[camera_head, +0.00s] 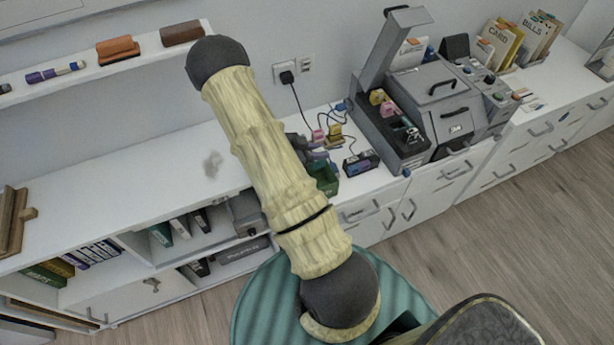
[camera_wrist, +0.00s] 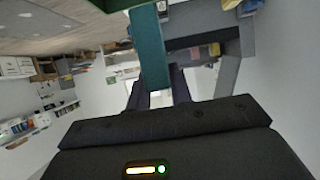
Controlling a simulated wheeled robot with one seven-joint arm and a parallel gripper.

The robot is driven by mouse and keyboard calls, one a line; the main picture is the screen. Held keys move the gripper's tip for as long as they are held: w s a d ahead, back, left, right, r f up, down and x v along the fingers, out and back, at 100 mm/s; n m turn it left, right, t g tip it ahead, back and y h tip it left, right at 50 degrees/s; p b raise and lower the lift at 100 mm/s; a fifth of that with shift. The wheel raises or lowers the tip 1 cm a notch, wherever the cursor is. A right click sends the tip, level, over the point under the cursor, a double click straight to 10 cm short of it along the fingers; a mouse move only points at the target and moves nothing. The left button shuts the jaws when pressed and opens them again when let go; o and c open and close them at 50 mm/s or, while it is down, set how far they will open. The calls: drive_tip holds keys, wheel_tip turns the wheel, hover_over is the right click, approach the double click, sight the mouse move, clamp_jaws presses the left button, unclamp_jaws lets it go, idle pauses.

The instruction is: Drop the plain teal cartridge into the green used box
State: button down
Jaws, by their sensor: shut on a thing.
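The plain teal cartridge (camera_wrist: 148,48) is a long flat bar in the wrist view. My gripper (camera_wrist: 158,84) is shut on its near end, and the cartridge stretches away from the fingers. A green edge (camera_wrist: 122,5), likely the green used box, shows at the top of the wrist view beside the cartridge's far end. In the head view the green used box (camera_head: 326,181) stands on the desk near its front edge, partly hidden by my arm. My gripper is mostly hidden behind the arm there, and I cannot make out the cartridge.
A grey machine (camera_head: 444,108) with a raised lid stands right of the box, with coloured pieces in its open bay. A dark cartridge-like block (camera_head: 361,163) lies between them. Small pink and yellow items and cables sit behind the box. The desk (camera_head: 110,190) at left is mostly clear.

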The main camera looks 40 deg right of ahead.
sight(318, 164)
drive_tip(key=shift+w, duration=0.15)
drive_tip(key=shift+s+d, duration=0.2)
drive_tip(key=shift+s, duration=0.3)
drive_tip(key=f+b, duration=0.2)
drive_tip(key=f, duration=0.1)
drive_tip(key=f+b, duration=0.3)
drive_tip(key=shift+w+a, duration=0.1)
drive_tip(key=shift+w, duration=0.1)
drive_tip(key=c, duration=1.2)
unclamp_jaws()
drive_tip(key=shift+o, duration=0.2)
drive_tip(key=v, duration=1.7)
drive_tip(key=shift+w+b, duration=0.15)
drive_tip(key=shift+b, duration=0.3)
